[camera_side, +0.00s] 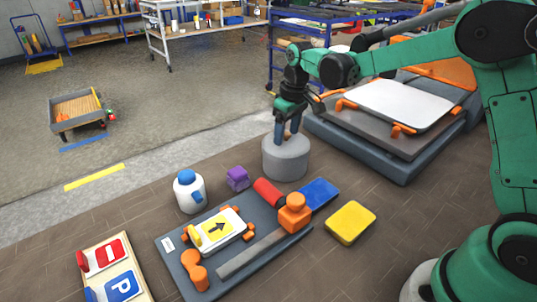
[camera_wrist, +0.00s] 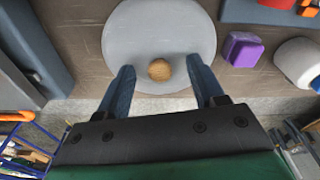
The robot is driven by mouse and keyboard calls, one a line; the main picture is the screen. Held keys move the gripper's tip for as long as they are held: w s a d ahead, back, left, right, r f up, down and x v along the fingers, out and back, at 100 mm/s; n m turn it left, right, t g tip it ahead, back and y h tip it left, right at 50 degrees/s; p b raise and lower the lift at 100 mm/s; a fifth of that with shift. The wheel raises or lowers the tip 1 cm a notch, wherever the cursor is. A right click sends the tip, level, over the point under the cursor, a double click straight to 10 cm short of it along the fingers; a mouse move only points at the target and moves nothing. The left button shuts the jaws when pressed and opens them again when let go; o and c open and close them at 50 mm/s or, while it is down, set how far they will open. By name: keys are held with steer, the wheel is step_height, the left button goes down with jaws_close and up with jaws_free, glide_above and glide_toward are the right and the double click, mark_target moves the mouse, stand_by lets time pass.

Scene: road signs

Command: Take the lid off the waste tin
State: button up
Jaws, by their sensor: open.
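The waste tin (camera_side: 285,160) is a grey cylinder standing on the brown tiled surface near the middle of the side view. Its round grey lid (camera_wrist: 160,25) fills the top middle of the wrist view, with a brown wooden knob (camera_wrist: 159,70) at its centre. My gripper (camera_side: 288,135) points down just over the tin. In the wrist view, the two blue fingers of my gripper (camera_wrist: 166,80) are apart, one on each side of the knob, with gaps between.
A purple block (camera_side: 238,178) and a white bottle with a blue cap (camera_side: 189,191) stand left of the tin. A dark board (camera_side: 173,246) with a sign and orange clamps lies in front. A grey platform (camera_side: 400,169) with a white panel is close on the right.

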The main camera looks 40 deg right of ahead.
jaws_close()
